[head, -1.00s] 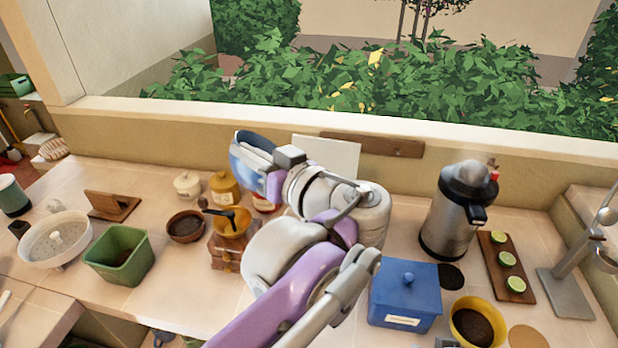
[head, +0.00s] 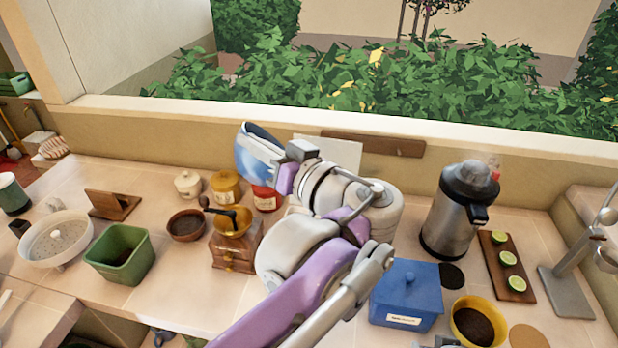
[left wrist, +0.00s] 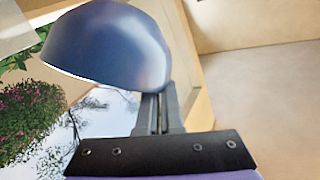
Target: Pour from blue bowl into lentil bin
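The blue bowl (head: 256,164) is in the air above the counter in the head view, tilted, with its rounded outside toward the lower left. My left gripper (head: 285,168) is shut on its rim. In the left wrist view the bowl (left wrist: 108,45) shows its underside above the gripper fingers (left wrist: 158,112); its inside is hidden. A green square bin (head: 120,258) with dark contents stands on the counter at the left, below and left of the bowl. I cannot read a label to confirm it is the lentil bin. My right gripper is not clearly seen.
A brown bowl (head: 186,226), a coffee grinder (head: 235,248) and lidded jars (head: 226,187) stand between bin and arm. A white colander (head: 55,240) is left of the bin. A blue lidded box (head: 406,295) and a steel dispenser (head: 455,220) stand right.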

